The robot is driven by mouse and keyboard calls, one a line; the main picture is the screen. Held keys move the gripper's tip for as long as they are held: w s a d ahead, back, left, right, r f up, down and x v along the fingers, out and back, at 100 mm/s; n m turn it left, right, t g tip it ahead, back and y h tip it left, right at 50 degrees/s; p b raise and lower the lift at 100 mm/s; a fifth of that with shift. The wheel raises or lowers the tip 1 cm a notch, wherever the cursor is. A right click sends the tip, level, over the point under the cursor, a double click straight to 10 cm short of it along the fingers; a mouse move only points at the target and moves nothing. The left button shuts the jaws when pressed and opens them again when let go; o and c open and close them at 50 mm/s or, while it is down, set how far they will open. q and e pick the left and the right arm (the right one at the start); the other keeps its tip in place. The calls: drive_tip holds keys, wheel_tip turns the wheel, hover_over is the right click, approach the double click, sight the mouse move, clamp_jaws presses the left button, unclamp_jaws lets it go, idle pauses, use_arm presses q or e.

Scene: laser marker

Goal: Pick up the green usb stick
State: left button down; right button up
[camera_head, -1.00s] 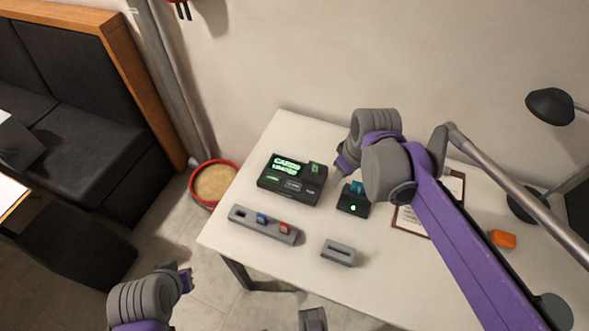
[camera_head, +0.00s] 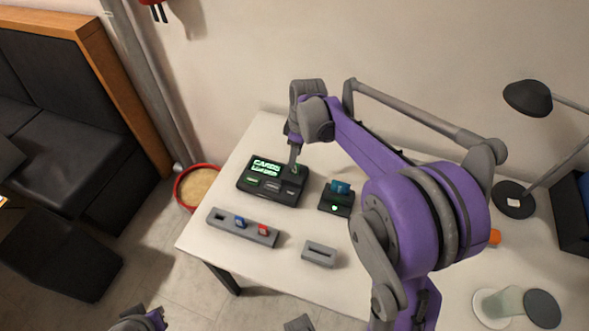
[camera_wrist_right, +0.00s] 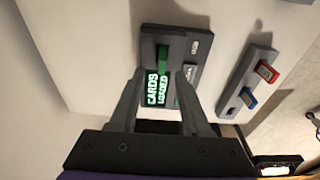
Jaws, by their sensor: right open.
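The green usb stick (camera_wrist_right: 163,56) stands in the black device (camera_wrist_right: 149,38) whose lit screen reads "CARDS LOADED". In the head view, the device (camera_head: 252,191) is on the white table and my gripper partly hides the stick (camera_head: 297,169). My right gripper (camera_head: 294,160) is above the device's back right corner. In the right wrist view my right gripper (camera_wrist_right: 161,74) is open, its fingers on either side of the stick's line; I cannot tell whether they touch it. My left gripper (camera_head: 156,318) shows only partly at the bottom edge, and its jaws are unclear.
A grey rack (camera_head: 217,216) holds a blue stick (camera_head: 239,222) and a red stick (camera_head: 263,230). A small black reader (camera_head: 335,203) with a blue piece stands right of the device. A grey slotted block (camera_head: 319,254) is in front. A desk lamp (camera_head: 528,98) is at right.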

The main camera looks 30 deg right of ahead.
sight(295, 170)
wheel_tip(295, 170, down, 5)
drive_tip(key=shift+a+r, duration=0.1)
clamp_jaws()
idle(0.3)
idle(1.2)
